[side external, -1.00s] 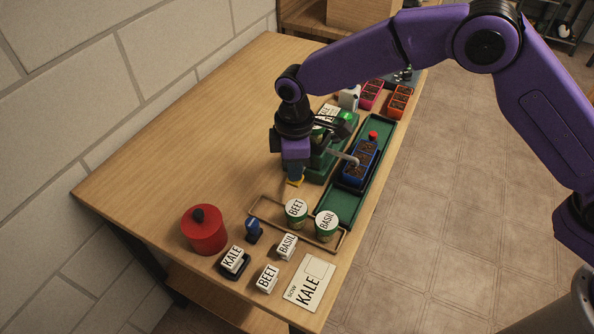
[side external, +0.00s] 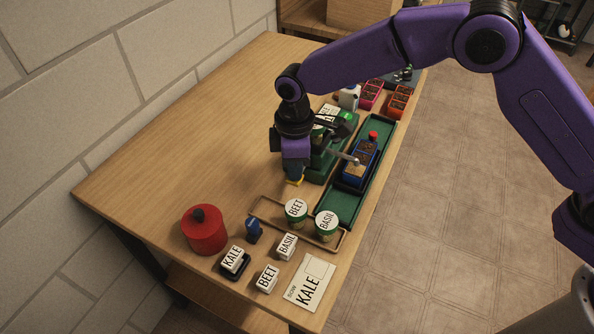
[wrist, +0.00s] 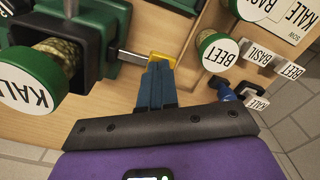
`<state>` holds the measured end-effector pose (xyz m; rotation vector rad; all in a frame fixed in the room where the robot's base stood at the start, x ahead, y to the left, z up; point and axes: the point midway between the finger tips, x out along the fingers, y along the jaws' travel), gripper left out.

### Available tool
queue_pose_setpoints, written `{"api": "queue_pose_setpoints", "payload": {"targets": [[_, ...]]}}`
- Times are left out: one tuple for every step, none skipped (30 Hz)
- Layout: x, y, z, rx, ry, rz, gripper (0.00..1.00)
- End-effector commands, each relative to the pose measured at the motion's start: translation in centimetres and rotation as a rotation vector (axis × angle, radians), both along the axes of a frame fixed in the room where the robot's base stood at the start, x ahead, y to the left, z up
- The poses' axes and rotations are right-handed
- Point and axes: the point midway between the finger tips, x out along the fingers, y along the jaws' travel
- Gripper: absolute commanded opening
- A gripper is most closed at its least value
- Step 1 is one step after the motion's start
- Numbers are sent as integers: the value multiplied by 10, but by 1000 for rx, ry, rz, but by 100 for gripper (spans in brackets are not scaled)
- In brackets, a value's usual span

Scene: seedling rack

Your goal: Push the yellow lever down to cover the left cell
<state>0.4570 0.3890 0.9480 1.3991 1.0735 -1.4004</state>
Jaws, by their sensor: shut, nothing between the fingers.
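The yellow lever (side external: 294,182) shows as a small tip below my gripper in the side view. In the wrist view its yellow end (wrist: 161,57), on a grey bar, is at my gripper's fingertips (wrist: 157,66), apparently touching. My gripper (side external: 296,174) is shut and empty, pointing down beside the green dispenser (side external: 318,166). A grey spout reaches from the dispenser over the blue cell tray (side external: 348,183), which stands on the green track (side external: 344,205). The near part of this tray, under the spout, looks pale brown. The lever's pivot is hidden.
Canisters labelled BEET (side external: 296,208) and BASIL (side external: 326,222) stand in a wooden tray (side external: 268,220). A red pot (side external: 204,230), label blocks and a KALE card (side external: 309,283) are at the table's near end. Pink and orange trays lie beyond. The table's left side is clear.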

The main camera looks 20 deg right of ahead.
Motion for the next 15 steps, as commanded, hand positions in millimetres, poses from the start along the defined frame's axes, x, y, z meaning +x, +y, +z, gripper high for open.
{"api": "queue_pose_setpoints", "payload": {"targets": [[0, 0, 4, 1, -1, 0, 0], [0, 0, 6, 2, -1, 0, 0], [0, 0, 9, 2, -1, 0, 0], [0, 0, 11, 2, -1, 0, 0], [0, 0, 13, 2, -1, 0, 0], [0, 0, 16, 1, -1, 0, 0], [0, 0, 18, 2, -1, 0, 0], [0, 0, 20, 2, -1, 0, 0], [0, 0, 23, 1, -2, 0, 0], [0, 0, 25, 1, -2, 1, 0], [0, 0, 27, 2, -1, 1, 0], [0, 0, 29, 1, -1, 1, 0], [0, 0, 31, 1, -1, 1, 0], [0, 0, 33, 2, -1, 1, 0], [0, 0, 36, 2, -1, 1, 0]]}}
